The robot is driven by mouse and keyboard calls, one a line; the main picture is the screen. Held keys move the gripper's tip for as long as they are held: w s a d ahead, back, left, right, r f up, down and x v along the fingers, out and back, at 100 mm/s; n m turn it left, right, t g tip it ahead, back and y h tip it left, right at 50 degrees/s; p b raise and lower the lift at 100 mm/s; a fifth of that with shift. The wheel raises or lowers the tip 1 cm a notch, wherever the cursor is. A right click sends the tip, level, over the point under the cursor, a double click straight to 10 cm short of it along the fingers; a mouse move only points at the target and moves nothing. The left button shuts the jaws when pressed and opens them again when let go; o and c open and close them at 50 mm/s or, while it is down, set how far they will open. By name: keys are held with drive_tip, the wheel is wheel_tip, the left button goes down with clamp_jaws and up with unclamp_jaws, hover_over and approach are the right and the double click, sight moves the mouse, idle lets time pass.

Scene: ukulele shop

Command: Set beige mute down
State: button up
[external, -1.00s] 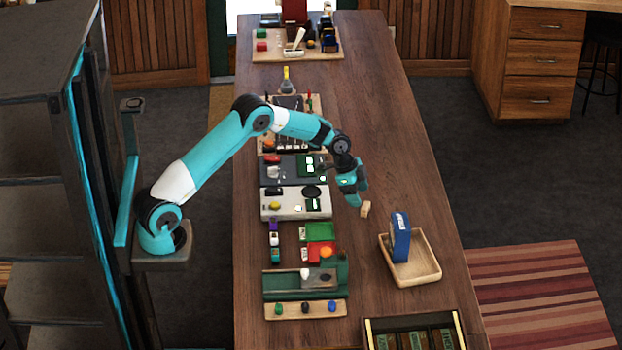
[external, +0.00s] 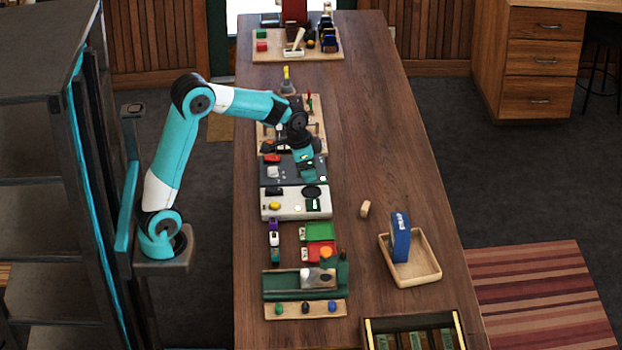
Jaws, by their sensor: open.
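A small beige block (external: 365,209), which looks like the beige mute, stands on the bare wooden counter (external: 375,150), right of the white tray. It is apart from my gripper. My gripper (external: 309,174) is open, up and to the left of the block in the picture, over the dark grey tray (external: 268,180). The fingers are small in this view and I see nothing held between them. My gripper and wrist hide part of the dark tray and the things on it.
A white tray (external: 268,211) sits nearer along the left side, then red and green trays and a green stand (external: 280,283). A wooden tray (external: 428,273) with an upright blue box (external: 400,238) stands at the right. The counter's right-hand middle is clear.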

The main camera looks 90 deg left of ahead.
drive_tip(key=s+d+n+g+y, duration=0.1)
drive_tip(key=s+d+n, duration=0.1)
drive_tip(key=s, duration=0.9)
drive_tip(key=s+d+r+n+g+y, duration=0.1)
drive_tip(key=s+n, duration=0.3)
drive_tip(key=s, duration=0.8)
drive_tip(key=shift+s+d+r+n+y, duration=0.3)
drive_tip(key=shift+d+y, duration=0.1)
drive_tip(key=shift+y, duration=0.3)
